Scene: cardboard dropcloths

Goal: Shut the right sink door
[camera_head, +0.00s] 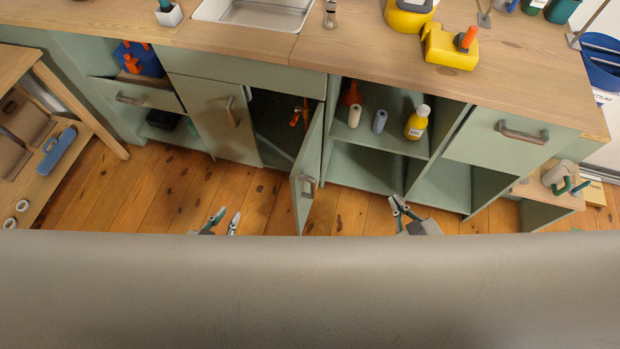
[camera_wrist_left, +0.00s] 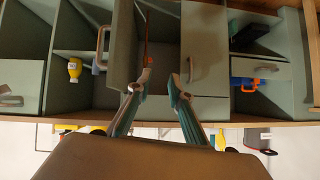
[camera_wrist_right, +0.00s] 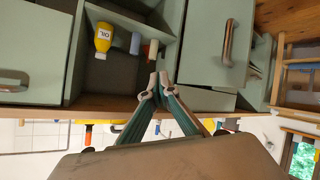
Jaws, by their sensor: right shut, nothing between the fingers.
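The right sink door (camera_head: 308,172) is a green-grey panel with a bar handle, standing open and jutting out from the cabinet. It also shows in the left wrist view (camera_wrist_left: 124,45) and the right wrist view (camera_wrist_right: 199,52). The left sink door (camera_head: 213,113) beside it looks nearly flush with the cabinet front. My left gripper (camera_head: 222,222) is open and empty, in front of and left of the open door. My right gripper (camera_head: 404,210) is shut and empty, to the right of that door and apart from it, in front of the open shelves.
The sink (camera_head: 262,12) is set in the wooden counter (camera_head: 250,45). Open shelves right of the door hold a yellow oil bottle (camera_head: 417,122) and small cylinders. A drawer (camera_head: 135,94) at the left is pulled out. A wooden rack (camera_head: 75,165) stands at far left.

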